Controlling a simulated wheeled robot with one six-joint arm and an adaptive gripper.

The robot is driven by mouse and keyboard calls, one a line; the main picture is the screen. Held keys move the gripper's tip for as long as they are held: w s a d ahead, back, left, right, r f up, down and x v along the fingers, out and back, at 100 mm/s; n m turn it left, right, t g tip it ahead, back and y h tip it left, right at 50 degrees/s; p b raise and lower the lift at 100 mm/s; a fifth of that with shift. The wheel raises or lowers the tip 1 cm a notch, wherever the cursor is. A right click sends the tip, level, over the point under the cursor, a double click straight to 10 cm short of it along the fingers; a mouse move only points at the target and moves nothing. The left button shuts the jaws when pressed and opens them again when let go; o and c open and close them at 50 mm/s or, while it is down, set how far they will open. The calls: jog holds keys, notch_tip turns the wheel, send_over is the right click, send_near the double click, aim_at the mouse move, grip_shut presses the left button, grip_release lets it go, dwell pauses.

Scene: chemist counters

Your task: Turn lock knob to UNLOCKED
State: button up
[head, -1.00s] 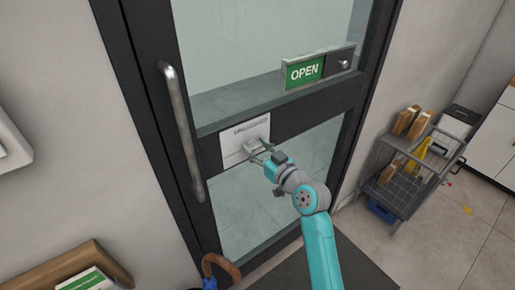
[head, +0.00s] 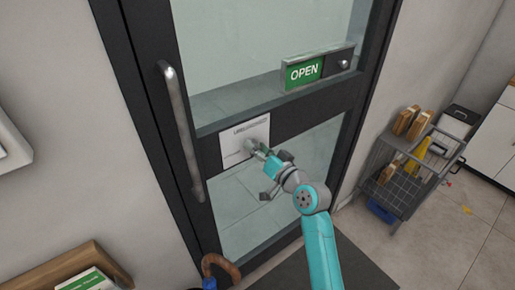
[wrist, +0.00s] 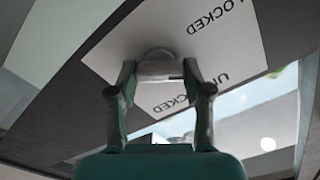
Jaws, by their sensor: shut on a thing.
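The lock plate (head: 233,144) is a white panel on the dark crossbar of the glass door. It also shows in the wrist view (wrist: 140,35), with lettering partly hidden or cut off; one label reads UNLOCKED behind a finger. The grey lock knob (wrist: 158,66) stands out from the plate between my fingertips. In the head view the knob (head: 248,145) is small and partly covered. My gripper (head: 257,150) is shut on the knob; its two fingers (wrist: 160,85) lie on either side of it. I cannot tell exactly which label the knob points to.
A vertical metal handle (head: 180,130) is left of the plate. An OPEN sign (head: 304,73) with a slider is above right. A wire cart (head: 405,180) holding goods stands at right. A wooden shelf (head: 65,268) and a brown curved handle (head: 220,265) are low at left.

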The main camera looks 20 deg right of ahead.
jog(key=m, duration=1.1)
jog(key=shift+d+f, duration=0.1)
jog(key=shift+f, duration=0.1)
dwell(0.4)
jog(key=o, duration=1.2)
jog(key=shift+c, duration=0.2)
jog(key=v, duration=1.2)
